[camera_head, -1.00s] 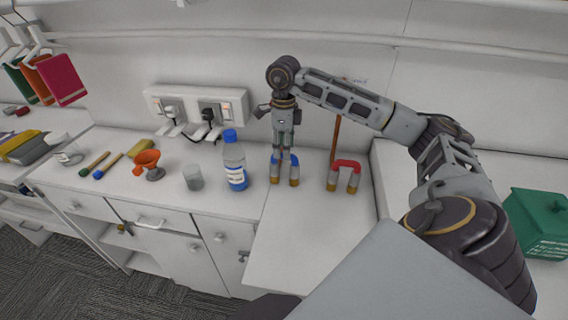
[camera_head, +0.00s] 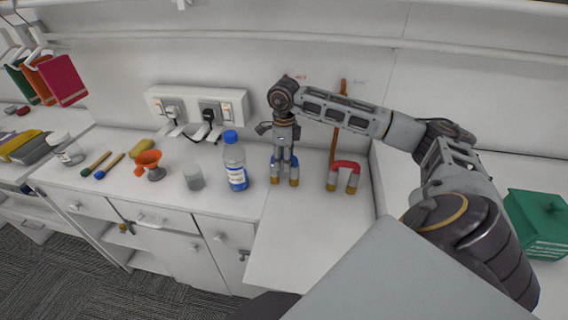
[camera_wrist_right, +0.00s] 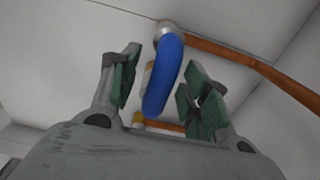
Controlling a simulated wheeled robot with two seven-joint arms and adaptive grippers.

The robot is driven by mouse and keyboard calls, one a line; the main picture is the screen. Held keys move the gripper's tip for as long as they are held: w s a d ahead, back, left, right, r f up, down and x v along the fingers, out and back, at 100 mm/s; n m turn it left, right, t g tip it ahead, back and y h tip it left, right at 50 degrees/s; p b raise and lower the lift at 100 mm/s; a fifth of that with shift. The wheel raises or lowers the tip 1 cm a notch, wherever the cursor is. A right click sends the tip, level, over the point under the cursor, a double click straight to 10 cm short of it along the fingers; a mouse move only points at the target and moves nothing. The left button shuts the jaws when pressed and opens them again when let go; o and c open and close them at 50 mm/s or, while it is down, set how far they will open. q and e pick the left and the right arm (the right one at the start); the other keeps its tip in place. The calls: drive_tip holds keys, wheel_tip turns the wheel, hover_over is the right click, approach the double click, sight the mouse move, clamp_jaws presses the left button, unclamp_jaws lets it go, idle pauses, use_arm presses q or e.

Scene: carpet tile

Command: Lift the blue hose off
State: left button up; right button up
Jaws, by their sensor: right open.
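The blue hose (camera_head: 294,161) is a short upside-down U with grey and brass-coloured ends. In the right wrist view the blue hose (camera_wrist_right: 164,75) passes between the open green-padded fingers of this gripper (camera_wrist_right: 157,88), with a visible gap on the left side. My left gripper is not in view.
A blue-capped bottle (camera_head: 235,164) and a small cup (camera_head: 193,178) stand to the left. The counter in front is clear.

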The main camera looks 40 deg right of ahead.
clamp_jaws()
idle(0.4)
drive_tip(key=shift+r, duration=0.1)
drive_tip(key=shift+r+b, duration=0.55)
drive_tip(key=shift+r, duration=4.35)
drive_tip(key=shift+r, duration=0.25)
drive_tip(key=shift+r+p, duration=2.05)
drive_tip(key=shift+r, duration=0.2)
